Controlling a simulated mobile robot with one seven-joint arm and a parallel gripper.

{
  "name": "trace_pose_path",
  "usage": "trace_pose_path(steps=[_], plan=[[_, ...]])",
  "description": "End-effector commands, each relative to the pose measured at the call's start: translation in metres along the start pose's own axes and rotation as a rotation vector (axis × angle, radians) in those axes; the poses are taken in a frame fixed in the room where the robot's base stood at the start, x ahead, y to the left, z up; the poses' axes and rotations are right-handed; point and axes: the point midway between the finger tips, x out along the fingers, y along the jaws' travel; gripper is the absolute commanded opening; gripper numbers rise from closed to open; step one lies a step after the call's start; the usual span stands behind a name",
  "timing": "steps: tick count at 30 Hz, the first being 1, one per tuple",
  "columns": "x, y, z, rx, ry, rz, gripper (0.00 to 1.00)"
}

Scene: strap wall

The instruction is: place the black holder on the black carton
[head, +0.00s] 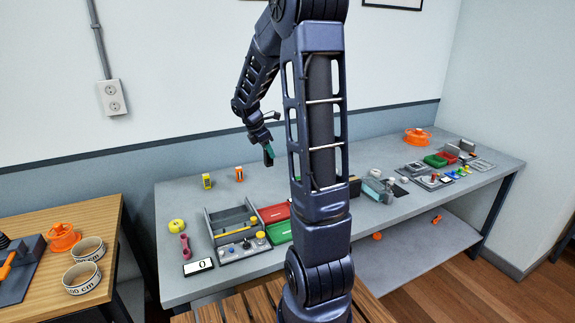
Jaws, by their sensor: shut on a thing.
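My gripper (268,154) hangs above the back of the grey table, left of my upper arm. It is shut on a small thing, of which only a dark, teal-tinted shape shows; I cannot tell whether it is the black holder. A small dark box (355,186) stands on the table just right of my arm; I cannot tell whether it is the black carton. My arm hides the middle of the table.
The grey table (175,205) bears a grey tray (217,238), a red box (273,213), a green box (279,233) and yellow tape (177,226). An orange spool (417,136) lies at the far right. A wooden table (103,219) stands at the left.

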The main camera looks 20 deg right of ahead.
Motion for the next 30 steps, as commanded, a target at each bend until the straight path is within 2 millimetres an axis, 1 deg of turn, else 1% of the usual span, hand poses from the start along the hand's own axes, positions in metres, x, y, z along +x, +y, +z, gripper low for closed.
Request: trace_pose_path(steps=[2,5,8,11,12,14,15,20,21,26,27,30], plan=[[-0.002,0.0,0.002,0.001,0.0,0.0,0.02],[-0.001,0.001,0.011,0.003,0.002,-0.002,0.02],[0.003,0.001,0.03,0.009,0.006,-0.005,0.02],[0.007,0.0,0.06,0.016,0.011,-0.007,0.02],[0.009,-0.001,0.073,0.019,0.013,-0.008,0.02],[0.013,-0.003,0.093,0.02,0.015,-0.01,0.02],[0.015,-0.004,0.107,0.022,0.016,-0.011,0.02],[0.023,-0.015,0.162,0.031,0.02,-0.013,0.02],[0.025,-0.018,0.176,0.032,0.02,-0.012,0.02],[0.033,-0.036,0.231,0.038,0.017,-0.014,0.02],[0.034,-0.042,0.244,0.041,0.016,-0.014,0.02],[0.038,-0.057,0.276,0.043,0.013,-0.016,0.02]])
